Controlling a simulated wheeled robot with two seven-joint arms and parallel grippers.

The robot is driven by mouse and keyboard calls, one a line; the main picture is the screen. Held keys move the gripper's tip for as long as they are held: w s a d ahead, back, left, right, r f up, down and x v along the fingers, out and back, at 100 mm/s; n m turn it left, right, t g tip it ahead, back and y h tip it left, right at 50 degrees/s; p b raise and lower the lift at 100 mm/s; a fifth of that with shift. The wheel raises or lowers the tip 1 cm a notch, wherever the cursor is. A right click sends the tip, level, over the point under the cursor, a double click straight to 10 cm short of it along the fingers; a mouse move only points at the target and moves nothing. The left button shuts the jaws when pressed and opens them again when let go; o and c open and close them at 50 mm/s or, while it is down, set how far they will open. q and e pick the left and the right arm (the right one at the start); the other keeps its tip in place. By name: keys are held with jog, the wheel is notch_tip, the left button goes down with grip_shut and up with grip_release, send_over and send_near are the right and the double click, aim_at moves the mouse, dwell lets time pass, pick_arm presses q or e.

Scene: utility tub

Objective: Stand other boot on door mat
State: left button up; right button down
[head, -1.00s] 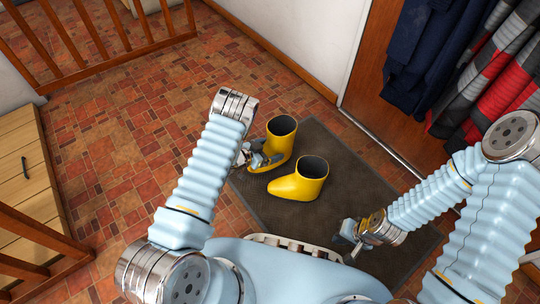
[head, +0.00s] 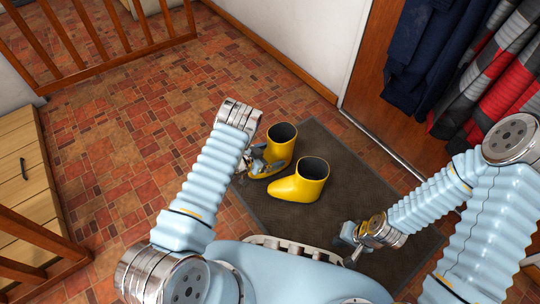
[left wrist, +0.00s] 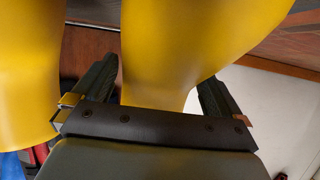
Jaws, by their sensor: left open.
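Two yellow rubber boots stand upright on the dark door mat (head: 290,222). The rear boot (head: 283,146) is by the mat's upper left edge; the front boot (head: 313,178) is close by, its toe pointing left. My left gripper (head: 260,162) is low at the rear boot's left side, partly hidden by its wrist. In the left wrist view a yellow boot (left wrist: 180,45) fills the space between the open fingers, and another yellow boot (left wrist: 28,80) shows at the left. My right gripper (head: 349,238) is empty over the mat's near part; its finger gap is unclear.
A wooden door (head: 372,92) and hanging coats (head: 425,60) are at the upper right. A wooden drawer unit (head: 28,175) and railings (head: 100,55) stand at the left. The tiled floor (head: 130,135) left of the mat is clear.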

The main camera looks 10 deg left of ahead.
pick_arm(q)
jog(key=p+v, duration=0.2)
jog(key=v, duration=0.9)
jog(key=s+d+r+n+g+y, duration=0.2)
jog(key=s+d+n+g, duration=0.2)
jog(key=s, duration=0.6)
jog(key=s+d+r+n+g+y, duration=0.2)
jog(key=s+d+n+g, duration=0.3)
jog(key=s, duration=0.5)
jog(key=shift+d+n+g, duration=0.3)
jog(key=shift+d+g, duration=0.2)
jog(key=shift+d, duration=0.45)
